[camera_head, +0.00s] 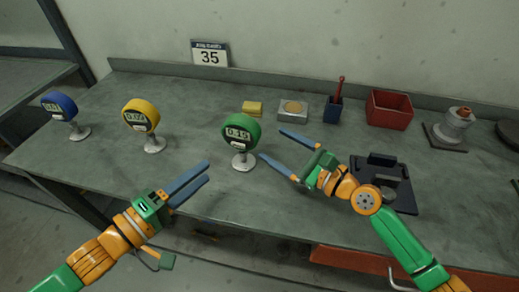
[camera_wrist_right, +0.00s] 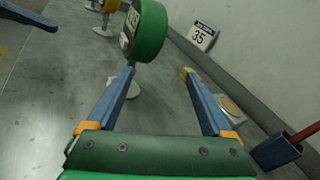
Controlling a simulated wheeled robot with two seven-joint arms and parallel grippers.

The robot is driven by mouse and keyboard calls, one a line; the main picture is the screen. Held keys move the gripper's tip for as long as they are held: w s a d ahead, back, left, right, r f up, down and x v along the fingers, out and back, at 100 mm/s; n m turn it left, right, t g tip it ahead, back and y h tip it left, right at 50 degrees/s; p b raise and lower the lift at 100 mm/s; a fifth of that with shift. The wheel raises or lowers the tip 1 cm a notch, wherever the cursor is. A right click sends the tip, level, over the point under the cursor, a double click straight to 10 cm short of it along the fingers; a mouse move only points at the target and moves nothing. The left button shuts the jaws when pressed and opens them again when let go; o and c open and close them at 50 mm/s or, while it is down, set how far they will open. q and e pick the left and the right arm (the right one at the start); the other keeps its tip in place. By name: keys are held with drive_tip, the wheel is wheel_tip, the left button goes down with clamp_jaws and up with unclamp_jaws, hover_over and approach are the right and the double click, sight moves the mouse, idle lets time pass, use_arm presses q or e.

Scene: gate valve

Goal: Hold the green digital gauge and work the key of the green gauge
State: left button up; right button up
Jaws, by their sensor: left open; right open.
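The green digital gauge (camera_head: 241,131) stands upright on a light round foot on the bench, its display facing the head camera. In the right wrist view the green gauge (camera_wrist_right: 146,32) is beyond the left finger's tip. My right gripper (camera_head: 272,146) is open and empty, just right of the green gauge, fingers pointing towards it. In the right wrist view the two blue fingers (camera_wrist_right: 160,75) are wide apart with nothing between them. My left gripper (camera_head: 205,172) is open and empty, front left of the gauge, over the bench's front edge.
A yellow gauge (camera_head: 140,115) and a blue gauge (camera_head: 59,106) stand to the left. Behind are a yellow sponge (camera_head: 252,108), a metal box (camera_head: 293,110), a blue cup (camera_head: 333,109) and a red bin (camera_head: 389,110). A black stand (camera_head: 400,190) lies right of my right gripper.

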drive_tip(key=a+m, duration=0.1)
drive_tip(key=a+f+m, duration=0.1)
drive_tip(key=a, duration=0.1)
drive_tip(key=a+f, duration=0.1)
drive_tip(key=a, duration=0.1)
drive_tip(key=shift+m+y, duration=0.4)
hover_over(236, 155)
drive_tip(key=shift+s, duration=0.1)
drive_tip(key=shift+c, duration=0.2)
drive_tip(key=c, duration=0.4)
clamp_jaws()
use_arm(q)
clamp_jaws()
idle(0.5)
